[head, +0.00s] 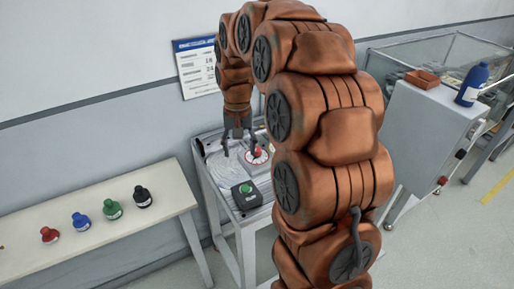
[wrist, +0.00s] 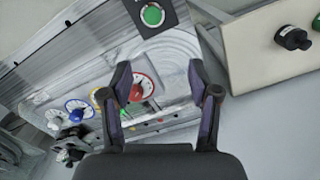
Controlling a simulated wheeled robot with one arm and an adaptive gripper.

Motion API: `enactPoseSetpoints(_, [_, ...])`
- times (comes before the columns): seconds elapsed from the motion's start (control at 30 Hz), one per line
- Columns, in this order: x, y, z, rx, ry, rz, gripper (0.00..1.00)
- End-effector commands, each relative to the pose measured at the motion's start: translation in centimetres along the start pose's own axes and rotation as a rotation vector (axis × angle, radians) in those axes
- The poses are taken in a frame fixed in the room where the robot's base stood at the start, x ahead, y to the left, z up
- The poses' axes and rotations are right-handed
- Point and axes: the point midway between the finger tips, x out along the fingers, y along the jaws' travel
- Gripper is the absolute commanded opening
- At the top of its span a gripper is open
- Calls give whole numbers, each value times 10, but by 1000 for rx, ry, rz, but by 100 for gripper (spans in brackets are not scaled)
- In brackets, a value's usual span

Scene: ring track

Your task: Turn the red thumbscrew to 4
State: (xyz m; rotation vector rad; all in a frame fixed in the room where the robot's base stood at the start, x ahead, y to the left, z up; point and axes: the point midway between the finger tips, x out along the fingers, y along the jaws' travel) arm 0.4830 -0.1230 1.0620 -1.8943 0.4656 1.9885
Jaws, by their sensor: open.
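The red thumbscrew (head: 258,152) sits on a pale dial on the metal worktable. In the wrist view, a red-rimmed dial (wrist: 143,86) with a white face lies between the fingers, close to the left one, which partly covers its left edge. Its numbers and pointer are too small to read. My gripper (head: 238,149) points down over the table, just left of the red thumbscrew in the head view. In the wrist view, my gripper (wrist: 162,76) has its fingers wide apart with nothing held between them.
A blue dial (wrist: 78,109) and a yellow dial (wrist: 100,95) lie left of the red one. A green button box (head: 246,194) stands at the table's near edge. A side bench (head: 165,193) with several bottles stands left. A grey cabinet (head: 425,130) is at right.

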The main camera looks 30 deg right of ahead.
Motion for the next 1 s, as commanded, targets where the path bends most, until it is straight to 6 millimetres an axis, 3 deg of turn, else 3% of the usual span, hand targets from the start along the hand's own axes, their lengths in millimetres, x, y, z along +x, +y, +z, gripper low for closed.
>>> enactPoseSetpoints(0.03, [3,6,-19,32,6,-2,61])
enactPoseSetpoints(0.2, [17,26,-71,134,23,-4,61])
enactPoseSetpoints(0.4, [32,50,-114,226,40,-1,61])
enactPoseSetpoints(0.53, [35,59,-129,259,51,-1,61])
enactPoseSetpoints(0.73, [45,63,-133,272,48,1,61])
enactPoseSetpoints(1.0, [80,63,-134,271,47,0,61])
